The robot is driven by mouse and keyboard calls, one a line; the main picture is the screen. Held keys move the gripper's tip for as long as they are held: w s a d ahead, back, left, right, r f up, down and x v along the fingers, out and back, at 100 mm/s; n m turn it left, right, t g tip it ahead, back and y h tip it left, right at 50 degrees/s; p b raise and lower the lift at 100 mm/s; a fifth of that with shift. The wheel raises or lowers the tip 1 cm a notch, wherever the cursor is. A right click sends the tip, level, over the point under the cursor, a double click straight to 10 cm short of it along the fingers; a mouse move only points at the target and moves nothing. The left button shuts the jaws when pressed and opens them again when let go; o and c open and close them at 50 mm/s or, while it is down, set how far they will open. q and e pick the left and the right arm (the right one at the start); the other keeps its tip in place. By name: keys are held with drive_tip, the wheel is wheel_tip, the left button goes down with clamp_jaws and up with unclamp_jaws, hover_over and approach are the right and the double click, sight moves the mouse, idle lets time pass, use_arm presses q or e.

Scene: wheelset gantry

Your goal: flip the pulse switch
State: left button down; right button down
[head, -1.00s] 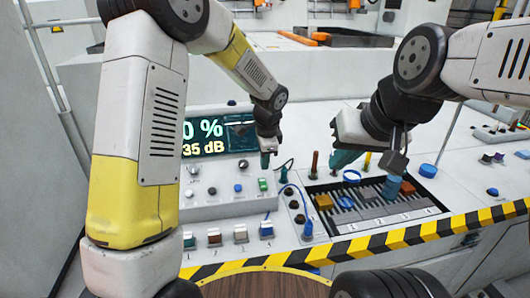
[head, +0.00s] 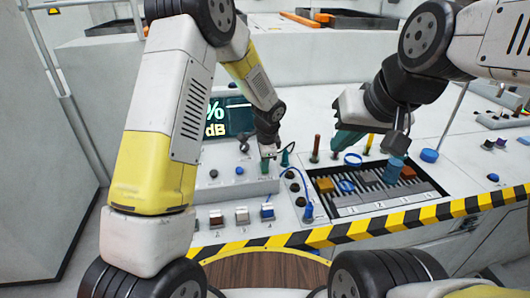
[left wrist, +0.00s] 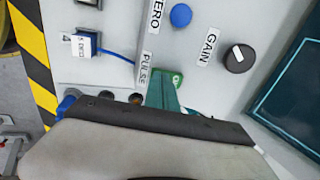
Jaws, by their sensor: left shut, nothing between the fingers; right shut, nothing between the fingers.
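The pulse switch (left wrist: 178,79) shows as a small green piece beside the PULSE label (left wrist: 146,72) in the left wrist view. My left gripper (left wrist: 163,74) is shut and empty, with its teal fingertips right at the switch and partly covering it. I cannot tell whether they touch. In the head view my left gripper (head: 265,167) points down at the right part of the control panel (head: 228,188) and hides the switch. My right gripper (head: 341,150) is shut and empty above the back edge of the slotted tray.
The GAIN knob (left wrist: 239,58) and blue ZERO button (left wrist: 181,15) are close to my left gripper. A blue cable (head: 306,190) runs beside the panel. The slotted tray (head: 350,208) holds several blocks. Flip switches (head: 242,215) line the front, behind a striped edge (head: 340,231).

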use_arm(q)
drive_tip(key=shift+s+f, duration=0.6)
drive_tip(key=shift+f, duration=0.2)
use_arm(e)
drive_tip(key=shift+s, duration=0.15)
use_arm(q)
drive_tip(key=shift+w, duration=0.1)
drive_tip(key=shift+w+a+r, duration=0.2)
drive_tip(key=shift+w+r, duration=0.2)
drive_tip(key=shift+w, duration=0.35)
use_arm(e)
drive_tip(key=shift+s, duration=0.1)
use_arm(q)
drive_tip(key=shift+r, duration=0.35)
drive_tip(key=v, duration=1.4)
drive_tip(key=shift+s+d, duration=0.25)
drive_tip(key=shift+s, duration=0.05)
use_arm(e)
drive_tip(key=shift+a, duration=0.35)
